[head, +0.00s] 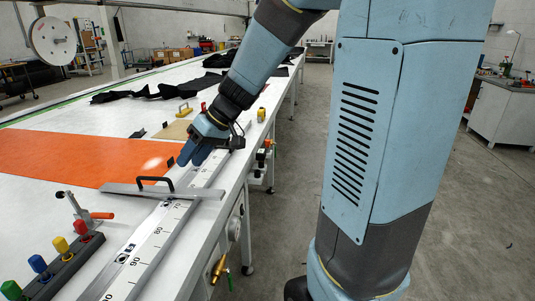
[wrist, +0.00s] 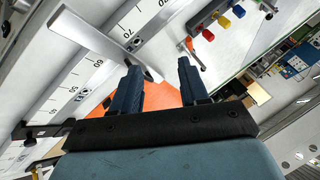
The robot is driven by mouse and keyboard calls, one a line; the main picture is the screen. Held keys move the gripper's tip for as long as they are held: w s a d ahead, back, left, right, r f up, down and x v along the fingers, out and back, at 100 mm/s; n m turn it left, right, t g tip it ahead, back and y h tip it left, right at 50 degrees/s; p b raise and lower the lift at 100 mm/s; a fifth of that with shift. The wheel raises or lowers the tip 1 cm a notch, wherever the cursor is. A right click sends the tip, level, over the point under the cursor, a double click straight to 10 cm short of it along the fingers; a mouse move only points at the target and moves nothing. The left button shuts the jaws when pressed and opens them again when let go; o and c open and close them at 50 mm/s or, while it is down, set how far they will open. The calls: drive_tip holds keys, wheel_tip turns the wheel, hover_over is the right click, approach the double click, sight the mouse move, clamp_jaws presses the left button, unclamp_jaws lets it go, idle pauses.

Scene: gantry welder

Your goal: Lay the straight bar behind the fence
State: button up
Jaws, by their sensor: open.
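The straight bar (head: 135,190) looks like the flat grey bar with a black arched handle (head: 155,182). It lies across the numbered scale rail (head: 158,236) at the near edge of the table, partly over the orange sheet. The long metal rail with the scale may be the fence; I cannot tell for sure. My gripper (head: 192,158) is open and empty, above the rail just beyond the bar. In the wrist view its fingers (wrist: 158,82) are apart.
The orange sheet (head: 80,158) lies flat on the white table. A toggle clamp (head: 85,214) and a block with coloured knobs (head: 62,265) stand at the near left. A yellow-handled piece (head: 185,111) and black cloth (head: 150,92) lie farther back.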

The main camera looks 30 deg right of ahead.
drive_tip(key=s+d+r+m+t+h, duration=0.1)
drive_tip(key=s+d+r+m+h, duration=0.2)
drive_tip(key=s, duration=0.6)
drive_tip(key=s+d+r+m+t+h, duration=0.2)
drive_tip(key=s+d+r+h, duration=0.1)
drive_tip(key=s+d, duration=0.5)
drive_tip(key=shift+s+d+m+t+h, duration=0.3)
drive_tip(key=shift+s+m+h, duration=0.15)
drive_tip(key=shift+h, duration=0.25)
drive_tip(key=shift+r, duration=0.1)
